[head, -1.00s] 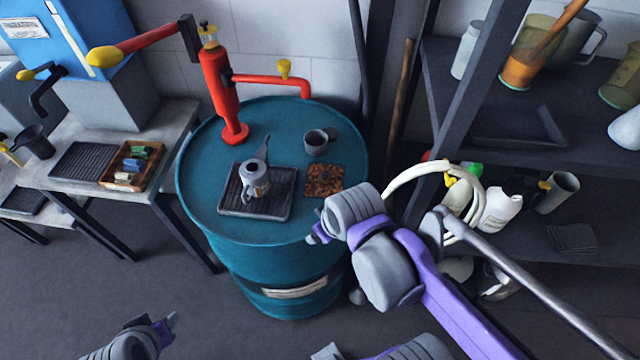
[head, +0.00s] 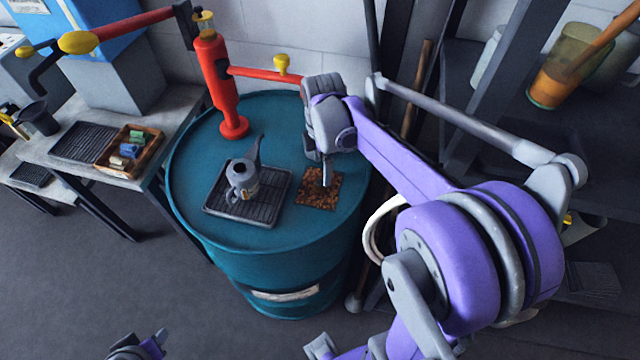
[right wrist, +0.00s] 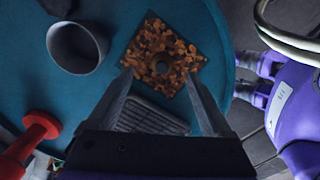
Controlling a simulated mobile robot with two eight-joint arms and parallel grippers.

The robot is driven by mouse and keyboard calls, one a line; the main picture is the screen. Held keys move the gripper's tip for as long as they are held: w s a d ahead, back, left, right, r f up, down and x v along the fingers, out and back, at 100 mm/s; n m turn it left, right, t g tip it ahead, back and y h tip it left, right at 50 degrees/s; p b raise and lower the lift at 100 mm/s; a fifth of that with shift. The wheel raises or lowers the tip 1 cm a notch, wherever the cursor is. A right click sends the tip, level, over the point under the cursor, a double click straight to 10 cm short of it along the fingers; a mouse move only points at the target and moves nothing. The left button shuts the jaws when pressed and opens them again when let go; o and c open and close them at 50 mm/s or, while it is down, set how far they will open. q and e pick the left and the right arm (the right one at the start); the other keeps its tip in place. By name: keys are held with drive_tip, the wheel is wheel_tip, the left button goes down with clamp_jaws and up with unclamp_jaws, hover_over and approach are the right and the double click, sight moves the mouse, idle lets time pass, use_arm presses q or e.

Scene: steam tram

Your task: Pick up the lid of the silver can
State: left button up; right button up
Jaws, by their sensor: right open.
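A silver can with a long spout (head: 240,182) stands upright on a black ribbed tray (head: 212,207) on the teal drum. Right of it lies a square brown speckled mat (head: 308,198). A small round dark piece (right wrist: 162,65) sits on the mat; I cannot tell if it is a lid. My right gripper (head: 325,180) is above the mat; in the right wrist view its open, empty fingers (right wrist: 160,76) point at either side of the piece. A grey open cup (right wrist: 77,48) is beside the mat, hidden in the head view. My left gripper (head: 152,345) is low, away from the drum.
The drum top (head: 200,150) carries a red pump (head: 217,85) at the back left. A dark object (right wrist: 55,6) lies by the cup. A side table (head: 150,175) with a wooden tray (head: 127,152) stands left, dark shelves (head: 470,75) right. The drum's front top is clear.

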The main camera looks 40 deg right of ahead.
sight(321, 180)
drive_tip(key=shift+s+a+f, duration=0.1)
drive_tip(key=shift+a+f, duration=0.05)
drive_tip(key=shift+f, duration=1.25)
drive_tip(key=shift+a+f, duration=0.15)
drive_tip(key=shift+f, duration=1.2)
clamp_jaws()
